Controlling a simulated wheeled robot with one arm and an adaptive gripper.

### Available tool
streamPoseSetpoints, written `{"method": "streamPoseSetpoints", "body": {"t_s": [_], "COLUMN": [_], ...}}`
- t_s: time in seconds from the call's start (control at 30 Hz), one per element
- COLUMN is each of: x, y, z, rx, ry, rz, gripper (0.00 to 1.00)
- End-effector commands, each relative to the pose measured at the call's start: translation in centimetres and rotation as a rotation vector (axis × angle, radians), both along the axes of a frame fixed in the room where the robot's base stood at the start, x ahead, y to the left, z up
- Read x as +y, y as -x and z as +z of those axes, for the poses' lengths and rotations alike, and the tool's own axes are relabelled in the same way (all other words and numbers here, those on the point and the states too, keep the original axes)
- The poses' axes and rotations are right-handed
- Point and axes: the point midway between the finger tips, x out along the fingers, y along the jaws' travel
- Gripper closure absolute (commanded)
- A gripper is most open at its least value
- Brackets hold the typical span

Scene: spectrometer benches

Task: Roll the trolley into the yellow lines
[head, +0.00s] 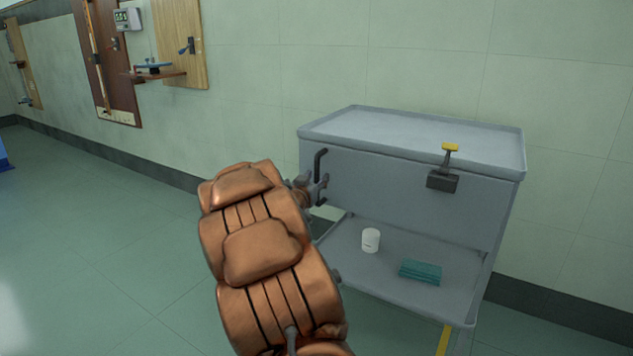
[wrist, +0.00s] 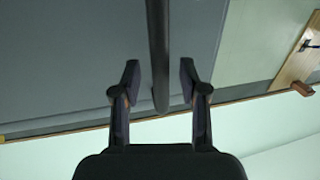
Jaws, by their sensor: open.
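The grey trolley (head: 420,140) stands by the wall at the right in the head view, with a tray top and a lower shelf. A dark upright handle (head: 320,160) is on its left part; the bar (wrist: 158,45) also shows in the wrist view. My gripper (head: 318,188) is at the handle, partly hidden by my arm. In the wrist view my gripper (wrist: 160,80) is open, one finger on each side of the bar, with gaps showing. A short piece of yellow line (head: 443,341) shows on the floor below the trolley's front right; the other lines are not visible.
A dark box with a yellow-topped lever (head: 450,148) is on the trolley's front. A white pot (head: 370,240) and teal folded item (head: 420,271) lie on its lower shelf. Wooden panels (head: 180,45) hang on the wall. The green floor (head: 100,240) at left is clear.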

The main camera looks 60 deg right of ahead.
Motion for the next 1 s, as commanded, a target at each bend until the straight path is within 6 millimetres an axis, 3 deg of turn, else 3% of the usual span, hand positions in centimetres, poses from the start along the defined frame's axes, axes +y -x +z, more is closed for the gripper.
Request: {"method": "streamPoseSetpoints", "body": {"t_s": [0.2, 0.53, 0.93, 1.0], "x": [-1.22, -1.34, -1.33, -1.33], "y": [-0.35, -0.40, -0.39, -0.40], "z": [-0.08, -0.06, -0.05, -0.05], "rx": [0.001, 0.001, 0.001, 0.001], "ry": [-0.001, -0.002, -0.002, -0.002], "rz": [0.001, 0.002, 0.002, 0.002], "gripper": [0.57, 0.58, 0.99, 1.00]}}
